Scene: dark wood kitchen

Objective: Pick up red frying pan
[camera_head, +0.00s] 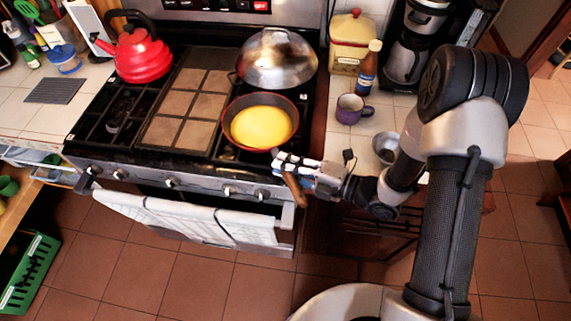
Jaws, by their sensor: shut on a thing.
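The red frying pan (229,108) sits over the front right burner of the stove. Its rim is red and something yellow (261,126) fills its inside. Its brown handle (294,189) points toward the front edge of the stove. My gripper (283,165) is at the handle, in front of the pan, and is shut on it. The fingers cover part of the handle where it joins the pan. I cannot tell whether the pan rests on the grate or is slightly raised.
A metal domed lid (278,58) stands right behind the pan. A red kettle (136,54) is at the back left of the stove. A purple mug (350,108), a bottle (369,70) and a grey bowl (385,148) stand on the right counter. A towel (190,220) hangs on the oven front.

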